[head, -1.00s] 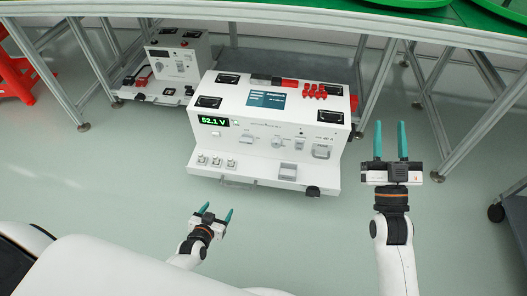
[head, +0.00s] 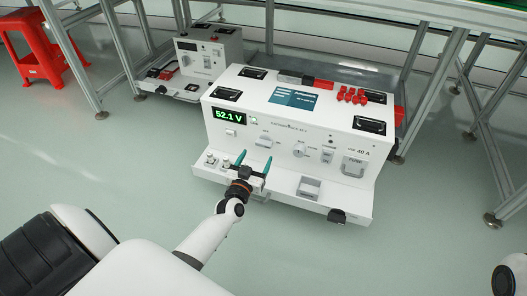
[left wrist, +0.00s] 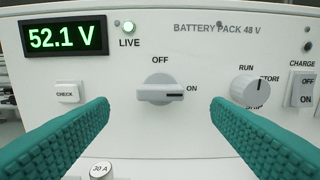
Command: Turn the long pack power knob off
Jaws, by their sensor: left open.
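The long pack (head: 225,145) is a white battery box on the floor, its green display reading 52.1 V. Its power knob (left wrist: 160,92), light grey, sits on the front panel, its dark mark pointing right to ON; OFF is printed above. The knob also shows small in the head view (head: 263,141). My left gripper (head: 254,160) has teal fingers, open and empty, in front of the panel. In the left wrist view its fingers (left wrist: 160,112) stand left and right of the knob, apart from it. My right gripper is out of view.
A second selector knob (left wrist: 256,91) and a charge switch (left wrist: 304,91) lie right of the power knob. A check button (left wrist: 67,93) is left, below the display. A smaller white unit (head: 208,50) and a red stool (head: 35,55) stand behind left. Bench legs frame the pack.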

